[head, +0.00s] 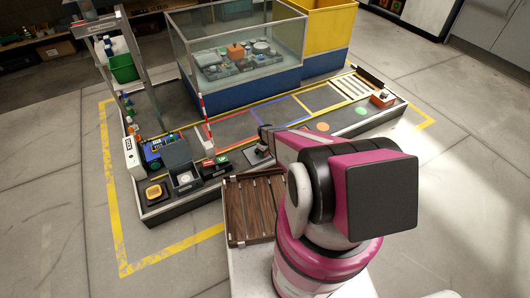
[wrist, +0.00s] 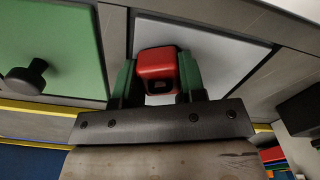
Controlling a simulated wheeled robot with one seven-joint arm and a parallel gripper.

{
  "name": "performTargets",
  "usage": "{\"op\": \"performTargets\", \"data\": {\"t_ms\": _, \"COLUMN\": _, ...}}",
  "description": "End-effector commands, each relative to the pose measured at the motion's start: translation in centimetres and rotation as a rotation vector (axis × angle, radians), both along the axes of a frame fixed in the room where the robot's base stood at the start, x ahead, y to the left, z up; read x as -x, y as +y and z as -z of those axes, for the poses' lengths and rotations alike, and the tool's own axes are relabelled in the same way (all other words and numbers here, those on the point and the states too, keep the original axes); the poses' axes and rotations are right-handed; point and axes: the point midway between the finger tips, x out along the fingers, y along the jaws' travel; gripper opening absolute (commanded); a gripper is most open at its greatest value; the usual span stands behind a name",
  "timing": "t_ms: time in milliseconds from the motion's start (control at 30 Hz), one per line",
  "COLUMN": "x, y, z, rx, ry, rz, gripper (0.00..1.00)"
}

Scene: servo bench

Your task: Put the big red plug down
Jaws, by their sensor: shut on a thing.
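The big red plug (wrist: 158,70) is a red, rounded block with a dark recess in its face. It shows in the wrist view, clasped between the two green fingers of my gripper (wrist: 157,78). My gripper is shut on it. In the head view my pink and black arm reaches over the near edge of the bench (head: 165,213), and I cannot make out the plug in my gripper there. The wrist view shows no surface touching the plug's underside.
A glass tank (head: 240,75) on a blue base and a yellow bin (head: 325,22) stand at the back. A wooden slatted rack (head: 250,207) is at the near side. Small devices crowd the bench's left end. A green panel (wrist: 50,45) with a black knob shows in the wrist view.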

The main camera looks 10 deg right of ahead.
Motion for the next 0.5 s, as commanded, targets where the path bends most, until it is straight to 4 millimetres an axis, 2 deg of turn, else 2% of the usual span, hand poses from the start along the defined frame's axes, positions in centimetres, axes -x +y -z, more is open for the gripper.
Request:
{"op": "performTargets", "data": {"t_ms": 133, "x": 0.0, "y": 0.0, "z": 0.13, "rx": 0.0, "ry": 0.0, "rz": 0.0, "gripper": 0.0}}
{"op": "performTargets", "data": {"t_ms": 167, "x": 0.0, "y": 0.0, "z": 0.13, "rx": 0.0, "ry": 0.0, "rz": 0.0, "gripper": 0.47}}
{"op": "performTargets", "data": {"t_ms": 200, "x": 0.0, "y": 0.0, "z": 0.13, "rx": 0.0, "ry": 0.0, "rz": 0.0, "gripper": 0.6}}
{"op": "performTargets", "data": {"t_ms": 233, "x": 0.01, "y": -0.01, "z": 0.13, "rx": 0.0, "ry": 0.0, "rz": 0.0, "gripper": 0.63}}
{"op": "performTargets", "data": {"t_ms": 500, "x": 0.02, "y": -0.01, "z": 0.06, "rx": 0.0, "ry": 0.0, "rz": 0.0, "gripper": 0.63}}
